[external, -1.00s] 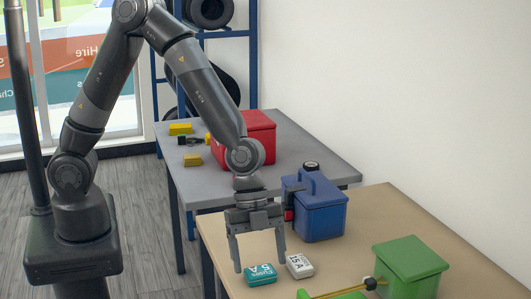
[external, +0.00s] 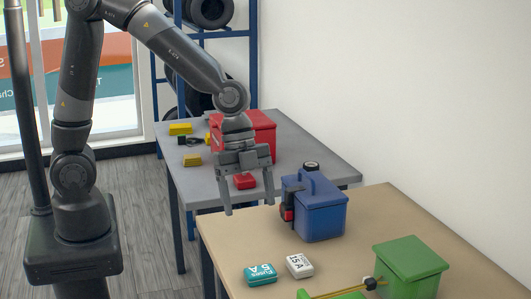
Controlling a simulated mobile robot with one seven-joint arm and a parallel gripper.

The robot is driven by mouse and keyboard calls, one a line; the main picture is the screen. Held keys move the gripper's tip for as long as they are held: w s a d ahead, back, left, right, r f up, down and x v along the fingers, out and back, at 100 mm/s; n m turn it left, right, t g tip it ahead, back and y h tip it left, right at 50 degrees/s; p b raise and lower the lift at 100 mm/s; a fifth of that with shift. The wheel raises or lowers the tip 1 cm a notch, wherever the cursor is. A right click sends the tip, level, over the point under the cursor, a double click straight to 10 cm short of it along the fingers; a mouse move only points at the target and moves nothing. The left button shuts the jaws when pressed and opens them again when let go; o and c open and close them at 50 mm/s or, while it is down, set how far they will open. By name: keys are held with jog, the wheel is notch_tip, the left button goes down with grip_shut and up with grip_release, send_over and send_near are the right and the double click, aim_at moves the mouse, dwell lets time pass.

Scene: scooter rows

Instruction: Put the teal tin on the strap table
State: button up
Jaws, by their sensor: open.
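The teal tin (external: 261,275), with a white label reading "Fuses 5A", lies on the tan table (external: 380,215) near its front left edge. My gripper (external: 249,206) is open and empty, pointing down, above and behind the teal tin in the picture, near the tan table's left end. The grey table (external: 315,165) stands behind the tan one. Which one is the strap table is not marked in the view.
A white "15 A" tin (external: 299,265) lies just right of the teal tin. A blue box (external: 320,217) and a green box (external: 410,265) stand on the tan table. The grey table holds a red box (external: 262,137), a small red tin (external: 244,181) and yellow blocks (external: 181,129).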

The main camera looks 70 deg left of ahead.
jog(key=s+a+r+n+t+y, duration=0.15)
jog(key=a+r+n, duration=0.25)
jog(key=a, duration=0.4)
jog(key=s+a+r+n+t+y, duration=0.1)
jog(key=s+a+r+n+t, duration=0.1)
jog(key=a+r+n, duration=0.35)
jog(key=s+a+r+n+t+y, duration=0.1)
jog(key=s+a+n, duration=0.6)
jog(key=a, duration=0.8)
jog(key=s+r, duration=0.1)
jog(key=s, duration=0.1)
jog(key=shift+s+a+r, duration=0.2)
jog(key=shift+s+a, duration=0.05)
jog(key=shift+s, duration=0.1)
